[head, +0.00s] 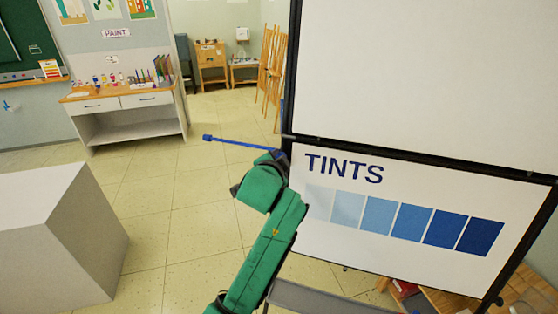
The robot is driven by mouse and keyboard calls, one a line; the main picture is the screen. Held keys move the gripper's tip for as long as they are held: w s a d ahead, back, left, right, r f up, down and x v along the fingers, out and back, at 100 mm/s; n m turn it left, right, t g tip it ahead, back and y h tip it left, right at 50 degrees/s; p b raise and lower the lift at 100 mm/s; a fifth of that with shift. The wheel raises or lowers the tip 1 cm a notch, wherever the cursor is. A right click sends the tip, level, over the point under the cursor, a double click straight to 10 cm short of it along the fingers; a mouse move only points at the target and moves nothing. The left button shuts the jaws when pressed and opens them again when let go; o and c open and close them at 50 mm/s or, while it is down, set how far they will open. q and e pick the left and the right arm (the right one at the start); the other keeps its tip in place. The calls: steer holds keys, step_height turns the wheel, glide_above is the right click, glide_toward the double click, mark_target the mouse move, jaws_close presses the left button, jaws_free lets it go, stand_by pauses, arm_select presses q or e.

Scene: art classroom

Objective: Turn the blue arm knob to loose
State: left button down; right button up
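A thin blue arm (240,145) sticks out to the left from the left edge of the framed board, with a small blue block (207,138) at its free end. Its inner end, at the board's edge, is largely hidden by my green arm. I cannot make out the knob or its setting. My green arm, which I take as the left, rises from the bottom, left of the middle. Its dark hand (279,162) is at the inner end of the blue arm. Its fingers are hidden, so I cannot tell whether they touch anything. My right gripper is not in view.
The large white board with a TINTS chart (345,240) fills the right side. A grey block (55,235) stands at lower left. A paint cabinet (125,110) and wooden easels (270,70) stand farther back. Open tiled floor (165,220) lies between.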

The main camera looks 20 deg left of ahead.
arm_select(q)
steer(key=shift+f, duration=0.1)
steer(key=shift+c, duration=2.2)
jaws_free()
steer(key=b+v, duration=0.4)
steer(key=v, duration=1)
steer(key=shift+s, duration=0.2)
steer(key=shift+d, duration=0.1)
